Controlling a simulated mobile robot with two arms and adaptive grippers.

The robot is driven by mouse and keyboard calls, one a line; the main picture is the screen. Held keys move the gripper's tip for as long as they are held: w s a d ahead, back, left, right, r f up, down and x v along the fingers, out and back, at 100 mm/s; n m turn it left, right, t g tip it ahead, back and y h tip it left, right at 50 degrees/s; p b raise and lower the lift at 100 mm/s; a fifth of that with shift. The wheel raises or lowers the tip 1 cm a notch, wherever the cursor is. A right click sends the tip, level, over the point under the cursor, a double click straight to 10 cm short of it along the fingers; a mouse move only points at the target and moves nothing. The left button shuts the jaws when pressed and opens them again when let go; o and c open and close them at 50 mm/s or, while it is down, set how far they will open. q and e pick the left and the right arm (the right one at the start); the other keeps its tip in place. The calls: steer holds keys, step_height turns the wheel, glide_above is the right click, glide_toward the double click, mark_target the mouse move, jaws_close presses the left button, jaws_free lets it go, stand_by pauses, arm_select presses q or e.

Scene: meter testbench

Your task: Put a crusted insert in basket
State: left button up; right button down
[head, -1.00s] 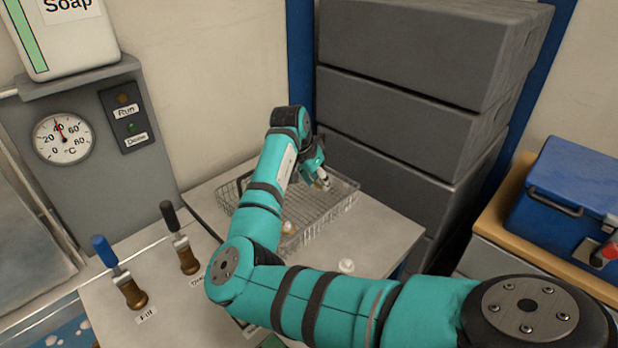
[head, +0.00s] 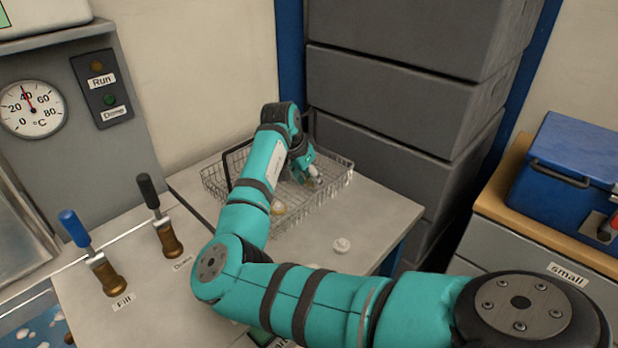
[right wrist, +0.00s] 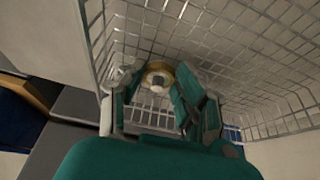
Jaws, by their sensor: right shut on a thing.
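The wire basket (head: 335,190) stands on the light bench top; its mesh walls fill much of the right wrist view (right wrist: 245,75). My right gripper (head: 314,180) reaches down inside the basket, toward its right side. Its fingers (right wrist: 157,80) are shut on a small round insert (right wrist: 158,70) with a tan-brown rim, seen between the fingertips in the right wrist view. Another yellowish insert (head: 278,208) sits in the basket at its front left, partly behind my right arm. My left gripper is not seen.
Grey stacked crates (head: 385,110) rise close behind the basket. Two levers, blue (head: 75,230) and black (head: 150,192), stand at left below the temperature dial (head: 32,108). A blue cooler box (head: 565,180) is at right. The bench near the whitish insert is clear.

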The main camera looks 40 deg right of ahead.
steer(key=shift+f, duration=0.55)
steer(key=c, duration=0.8)
jaws_free()
steer(key=v, duration=1.2)
